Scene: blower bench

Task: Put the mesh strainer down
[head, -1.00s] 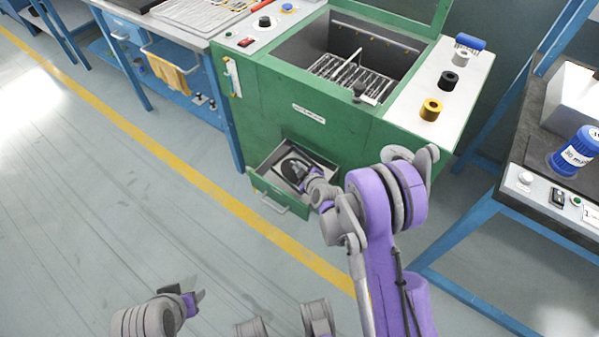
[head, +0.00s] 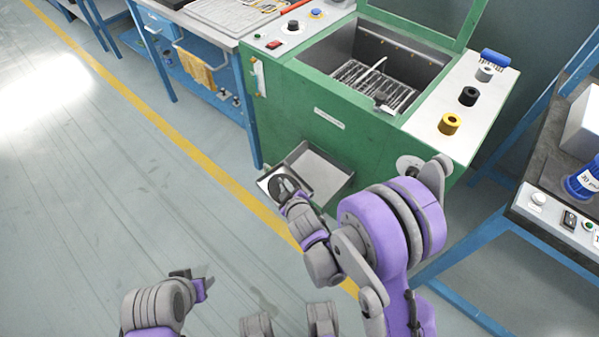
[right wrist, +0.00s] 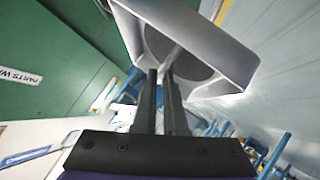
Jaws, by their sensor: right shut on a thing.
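The mesh strainer, a pale square frame around a dark round mesh, shows in the head view (head: 277,184) and fills the top of the right wrist view (right wrist: 185,52). My right gripper (head: 291,196) is shut on it by an edge, with the two dark fingers (right wrist: 163,85) close together. The strainer is in the air at the front left of the open drawer (head: 322,174) of the green machine. It covers part of the drawer front. My left gripper (head: 195,281) is low in the head view, away from the machine; its jaw opening is unclear.
The green parts washer (head: 310,95) has its lid up, with a rack (head: 375,85) inside. A workbench (head: 215,20) stands to its left and a dark-topped bench (head: 545,165) to its right. A yellow stripe (head: 170,130) crosses clear floor at left.

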